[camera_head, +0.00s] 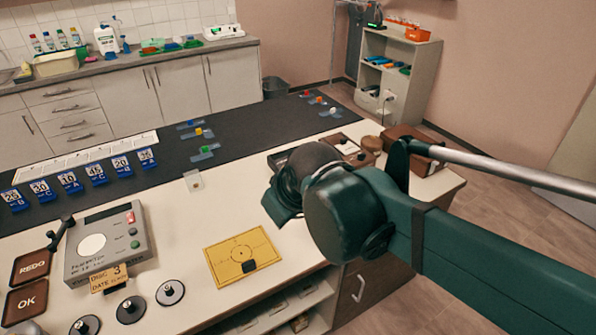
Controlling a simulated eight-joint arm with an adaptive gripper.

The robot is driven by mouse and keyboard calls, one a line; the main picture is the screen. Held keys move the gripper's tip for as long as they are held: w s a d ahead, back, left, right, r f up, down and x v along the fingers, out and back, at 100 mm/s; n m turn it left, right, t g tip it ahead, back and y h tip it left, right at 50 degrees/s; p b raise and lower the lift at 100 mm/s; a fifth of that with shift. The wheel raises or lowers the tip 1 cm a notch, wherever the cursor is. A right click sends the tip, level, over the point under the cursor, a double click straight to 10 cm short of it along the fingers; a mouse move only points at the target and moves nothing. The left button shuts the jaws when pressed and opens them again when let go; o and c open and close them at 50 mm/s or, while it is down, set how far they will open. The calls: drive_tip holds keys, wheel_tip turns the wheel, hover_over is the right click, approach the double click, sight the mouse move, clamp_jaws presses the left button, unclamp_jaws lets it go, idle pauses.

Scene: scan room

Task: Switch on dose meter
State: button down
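A grey instrument box (108,243) stands on the white table at the lower left. It has a round white disc on top, and a small red piece (130,217) and small greenish pieces along its right side. It may be the dose meter; its printed lettering is too small to read. I cannot tell whether it is on. My arm reaches in from the right, and its dark green end (280,205) hangs over the table, well right of the box. My gripper's fingers cannot be made out, so its opening is unclear.
A yellow card (243,258) with a small black block lies between the box and my arm. Black discs with knobs (170,292) and a "DISC 3" tag (108,278) lie before the box. REDO (34,265) and OK (25,300) plates are left. Blue number tags (69,182) line the dark mat.

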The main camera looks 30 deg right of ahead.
drive_tip(key=w+d+r+n+g+p, duration=0.1)
drive_tip(key=w+d+r+n+p, duration=0.25)
drive_tip(key=w, duration=0.25)
drive_tip(key=w+d+r+n+g+p, duration=0.1)
drive_tip(key=w+d+r+n+p, duration=0.1)
drive_tip(key=w+d+n+p, duration=0.3)
drive_tip(key=w+d+f+n+g+p, duration=0.2)
drive_tip(key=w+d+n+p, duration=0.5)
drive_tip(key=w+d, duration=0.4)
drive_tip(key=shift+d+f+g+p, duration=0.15)
drive_tip(key=shift+f+g+p, duration=0.35)
drive_tip(key=shift+f, duration=0.35)
drive_tip(key=shift+f, duration=0.1)
drive_tip(key=shift+w+f+b, duration=0.15)
drive_tip(key=shift+w+f, duration=0.15)
drive_tip(key=shift+f, duration=1.95)
drive_tip(key=shift+w+f+b, duration=0.15)
drive_tip(key=shift+w+f, duration=0.15)
drive_tip(key=shift+f, duration=2)
drive_tip(key=shift+w+f+b, duration=0.15)
drive_tip(key=shift+w+f, duration=0.15)
drive_tip(key=shift+f, duration=1.95)
drive_tip(key=shift+f, duration=0.1)
